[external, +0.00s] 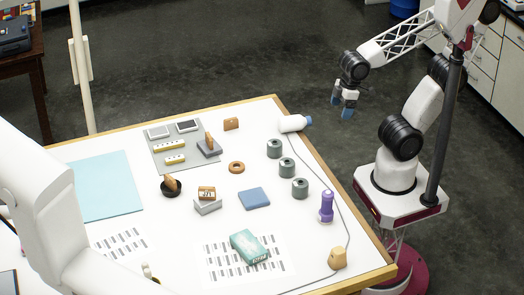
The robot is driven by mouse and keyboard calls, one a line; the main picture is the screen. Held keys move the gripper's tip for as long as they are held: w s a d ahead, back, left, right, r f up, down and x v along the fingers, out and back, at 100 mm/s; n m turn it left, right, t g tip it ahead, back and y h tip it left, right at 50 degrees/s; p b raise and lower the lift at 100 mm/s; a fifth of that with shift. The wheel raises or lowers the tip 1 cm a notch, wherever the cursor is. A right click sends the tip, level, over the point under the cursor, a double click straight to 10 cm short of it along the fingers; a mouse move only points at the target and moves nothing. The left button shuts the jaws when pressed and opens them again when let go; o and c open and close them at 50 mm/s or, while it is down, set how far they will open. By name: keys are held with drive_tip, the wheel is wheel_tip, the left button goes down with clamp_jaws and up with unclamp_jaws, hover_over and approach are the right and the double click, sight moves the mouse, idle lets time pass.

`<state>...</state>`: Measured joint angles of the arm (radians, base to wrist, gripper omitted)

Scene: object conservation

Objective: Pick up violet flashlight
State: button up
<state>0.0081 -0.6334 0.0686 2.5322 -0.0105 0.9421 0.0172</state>
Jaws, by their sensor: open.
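The violet flashlight (326,207) stands upright on the white table near its right edge, below and right of the grey cylinders. My gripper (344,105) has blue fingertips, is open and empty, and hangs off the table beyond its far right corner. It is well apart from the flashlight, above and slightly to its right in the picture. Nothing hides the flashlight.
Several grey cylinders (287,167) stand left of the flashlight. A white bottle (292,123) lies at the far right edge. A teal box (250,247) lies in front. A white arm-like shape covers the left.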

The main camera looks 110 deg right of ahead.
drive_tip(key=shift+c, duration=1.3)
drive_tip(key=w+a+f+n+t+y, duration=0.1)
drive_tip(key=w+a+f+n+t, duration=0.15)
drive_tip(key=w+a, duration=0.45)
drive_tip(key=w+a+f+n+t+y, duration=0.15)
drive_tip(key=w+a+t, duration=0.25)
drive_tip(key=w, duration=0.5)
drive_tip(key=a+f+n+y, duration=0.1)
drive_tip(key=a+y, duration=0.3)
drive_tip(key=a, duration=0.5)
drive_tip(key=a+f+n+t+y, duration=0.1)
drive_tip(key=a+n+y, duration=0.3)
drive_tip(key=a, duration=0.5)
drive_tip(key=shift+w+f, duration=0.25)
drive_tip(key=shift+f, duration=0.05)
